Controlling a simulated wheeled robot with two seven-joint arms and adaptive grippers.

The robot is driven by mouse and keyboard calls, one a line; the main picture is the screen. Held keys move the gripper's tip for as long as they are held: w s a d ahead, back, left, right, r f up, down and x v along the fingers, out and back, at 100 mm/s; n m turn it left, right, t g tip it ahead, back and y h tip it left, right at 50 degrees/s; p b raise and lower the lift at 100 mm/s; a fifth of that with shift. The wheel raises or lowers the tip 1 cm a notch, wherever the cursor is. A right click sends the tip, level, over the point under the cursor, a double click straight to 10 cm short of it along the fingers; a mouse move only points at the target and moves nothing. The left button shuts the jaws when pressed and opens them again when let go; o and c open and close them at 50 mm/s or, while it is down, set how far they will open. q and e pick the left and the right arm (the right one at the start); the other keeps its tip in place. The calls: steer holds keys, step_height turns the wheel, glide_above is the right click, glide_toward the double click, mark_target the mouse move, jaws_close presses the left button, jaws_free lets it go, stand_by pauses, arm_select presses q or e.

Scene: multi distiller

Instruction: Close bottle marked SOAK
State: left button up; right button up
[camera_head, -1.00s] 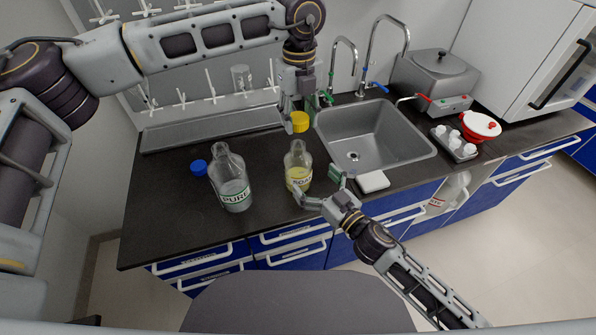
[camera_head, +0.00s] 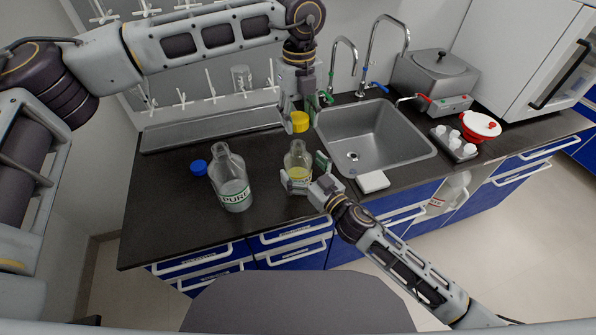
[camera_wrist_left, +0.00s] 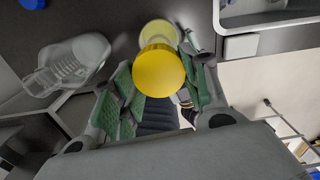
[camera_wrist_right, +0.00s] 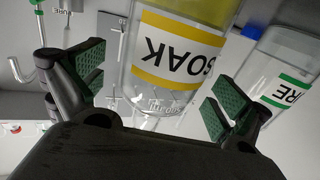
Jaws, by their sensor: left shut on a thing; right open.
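The SOAK bottle (camera_head: 297,160) stands upright and uncapped on the dark counter, with yellow liquid inside. Its label (camera_wrist_right: 172,58) shows upside down in the right wrist view. My right gripper (camera_head: 304,178) is open, with its fingers on either side of the bottle's lower body; in the right wrist view (camera_wrist_right: 145,88) the bottle is between the green pads, not clasped. My left gripper (camera_head: 296,103) is shut on the yellow cap (camera_head: 300,121), held above and slightly behind the bottle. In the left wrist view the cap (camera_wrist_left: 160,70) covers part of the bottle.
The PURE bottle (camera_head: 231,180) stands open left of the SOAK bottle, with a blue cap (camera_head: 198,167) beside it. The sink (camera_head: 400,140) lies to the right, a white block (camera_head: 373,181) before it. A drying rack (camera_head: 210,90) hangs behind.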

mark_target(299, 145)
steer(key=shift+w+a, duration=0.4)
steer(key=shift+w, duration=0.15)
steer(key=c, duration=1.5)
arm_select(q)
steer(key=shift+f, duration=2.5)
steer(key=shift+f, duration=0.1)
steer(key=shift+f, duration=0.75)
steer(key=shift+f, duration=0.6)
